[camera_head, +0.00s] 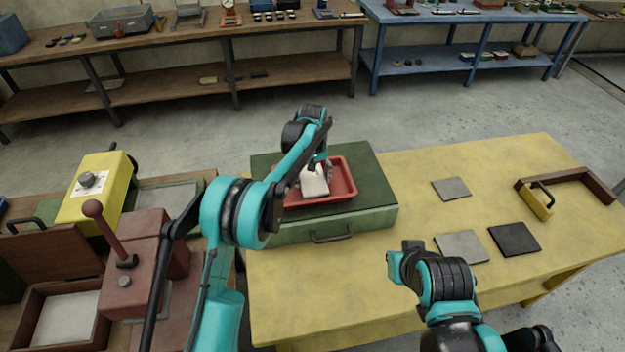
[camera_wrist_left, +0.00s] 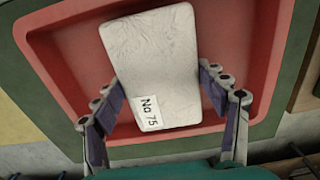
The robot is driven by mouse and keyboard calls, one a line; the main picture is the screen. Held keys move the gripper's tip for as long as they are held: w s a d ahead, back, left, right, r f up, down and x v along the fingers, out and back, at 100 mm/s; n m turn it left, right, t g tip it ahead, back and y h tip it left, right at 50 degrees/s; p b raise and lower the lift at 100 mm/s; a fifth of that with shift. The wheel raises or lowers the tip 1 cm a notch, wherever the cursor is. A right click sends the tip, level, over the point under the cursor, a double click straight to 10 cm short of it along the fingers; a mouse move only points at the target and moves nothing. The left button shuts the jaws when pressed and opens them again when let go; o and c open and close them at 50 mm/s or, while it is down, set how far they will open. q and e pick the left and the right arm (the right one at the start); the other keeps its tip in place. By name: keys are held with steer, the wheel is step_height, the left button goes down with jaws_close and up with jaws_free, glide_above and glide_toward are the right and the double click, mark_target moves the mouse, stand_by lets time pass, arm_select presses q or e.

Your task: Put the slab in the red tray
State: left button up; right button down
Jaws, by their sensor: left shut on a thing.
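The tray also fills much of the left wrist view (camera_wrist_left: 75,60). It rests on a green case. My right arm is at the lower right of the head view; its fingers are not clearly visible.
The green case (camera_head: 370,222) stands on the yellow table (camera_head: 420,180). Grey and dark square plates (camera_head: 514,239) and a yellow-handled tool (camera_head: 537,202) lie to the right. A red lever machine (camera_head: 140,260) stands on the left bench. The table between case and plates is clear.

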arm_select(q)
steer(key=shift+f, duration=0.15)
steer(key=o, duration=1.7)
